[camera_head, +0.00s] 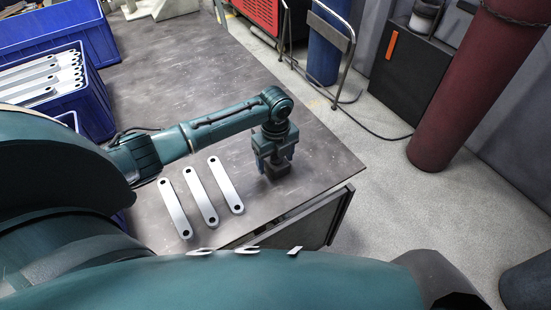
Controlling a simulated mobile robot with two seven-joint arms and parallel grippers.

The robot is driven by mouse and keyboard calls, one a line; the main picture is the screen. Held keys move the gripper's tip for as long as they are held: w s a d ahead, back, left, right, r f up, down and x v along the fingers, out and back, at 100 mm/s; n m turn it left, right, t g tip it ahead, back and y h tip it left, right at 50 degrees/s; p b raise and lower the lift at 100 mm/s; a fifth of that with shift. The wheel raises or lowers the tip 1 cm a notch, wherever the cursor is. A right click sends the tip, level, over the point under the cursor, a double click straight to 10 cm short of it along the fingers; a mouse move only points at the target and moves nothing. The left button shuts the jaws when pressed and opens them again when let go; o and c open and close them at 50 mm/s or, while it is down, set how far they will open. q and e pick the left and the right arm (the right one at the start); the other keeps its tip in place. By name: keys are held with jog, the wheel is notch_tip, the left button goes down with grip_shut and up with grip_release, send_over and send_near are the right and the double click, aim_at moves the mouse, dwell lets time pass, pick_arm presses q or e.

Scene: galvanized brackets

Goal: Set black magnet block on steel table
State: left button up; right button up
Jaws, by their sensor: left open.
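The black magnet block (277,171) is a small dark block on the steel table (225,100), close to the table's right edge. My left gripper (275,160) points down right over the block, with its fingers open beside it. The fingers partly hide the block, and I cannot tell whether they touch it. The block appears to rest on the table top. My right gripper is not in view.
Three galvanized brackets (199,195) lie side by side on the table, left of the gripper. Blue crates stand at the left, one holding several brackets (42,72). The table's right edge is near the block. A red cylinder (480,85) stands on the floor beyond.

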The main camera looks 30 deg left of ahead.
pick_arm(q)
notch_tip(320, 180, up, 12)
jog(key=shift+f+p, duration=0.1)
jog(key=shift+p, duration=0.45)
